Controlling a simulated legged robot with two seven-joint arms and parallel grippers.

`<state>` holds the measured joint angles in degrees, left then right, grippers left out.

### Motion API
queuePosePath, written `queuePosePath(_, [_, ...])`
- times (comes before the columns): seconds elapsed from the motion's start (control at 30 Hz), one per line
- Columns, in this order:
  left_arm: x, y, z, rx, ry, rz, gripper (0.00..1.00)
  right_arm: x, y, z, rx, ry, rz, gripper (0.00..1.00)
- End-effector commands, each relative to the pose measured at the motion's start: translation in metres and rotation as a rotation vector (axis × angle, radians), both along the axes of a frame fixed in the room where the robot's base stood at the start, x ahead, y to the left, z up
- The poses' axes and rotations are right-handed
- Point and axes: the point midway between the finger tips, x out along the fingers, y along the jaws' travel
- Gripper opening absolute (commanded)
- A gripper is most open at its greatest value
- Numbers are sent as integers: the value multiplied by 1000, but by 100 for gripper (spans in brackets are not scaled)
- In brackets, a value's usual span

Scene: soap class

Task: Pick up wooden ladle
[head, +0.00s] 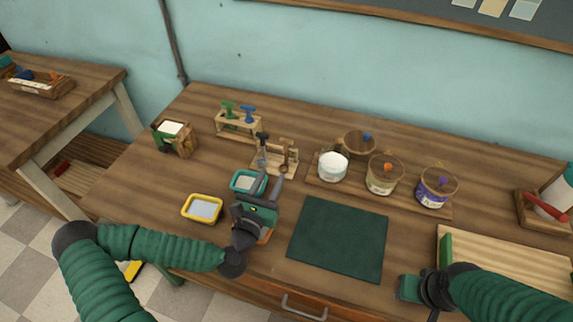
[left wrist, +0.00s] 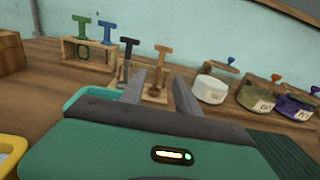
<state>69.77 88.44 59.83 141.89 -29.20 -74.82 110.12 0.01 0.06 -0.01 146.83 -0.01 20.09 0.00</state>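A brown tool that looks like the wooden ladle (head: 286,152) stands upright in a small wooden rack (head: 260,168), right of a dark-handled tool (head: 262,148). In the left wrist view the brown tool (left wrist: 161,56) shows its T-shaped top just above and between my fingers; its lower part is partly hidden. My left gripper (head: 269,182) is open and empty, in front of the rack, fingers pointing toward it. It also shows in the left wrist view (left wrist: 160,88). My right gripper (head: 412,290) is at the lower right, beside a cutting board; its fingers are unclear.
A teal tray (head: 238,183) and a yellow tray (head: 188,215) lie near my left gripper. Several lidded jars stand on a board right of the rack. Another rack (head: 222,122) with green and blue tools stands behind. A dark green mat (head: 340,240) lies bare in front.

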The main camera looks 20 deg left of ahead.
Motion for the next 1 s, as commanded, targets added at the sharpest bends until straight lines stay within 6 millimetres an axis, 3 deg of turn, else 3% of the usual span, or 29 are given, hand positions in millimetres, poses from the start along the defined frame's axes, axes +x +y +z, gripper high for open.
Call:
queuePosePath(0.2, [56,-3,4,3,-2,0,38,2,0,6,0,-5,0,0])
queuePosePath(0.43, [83,-5,4,2,-1,-1,38,2,0,6,0,-5,0,0])
queuePosePath(0.63, [119,-7,4,2,-1,0,38,2,0,6,0,-4,0,0])
queuePosePath(0.9, [125,-8,4,0,0,-1,38,2,0,6,0,-4,0,0])
queuePosePath(1.0, [125,-8,4,0,0,-1,26,2,0,6,0,-4,0,0])
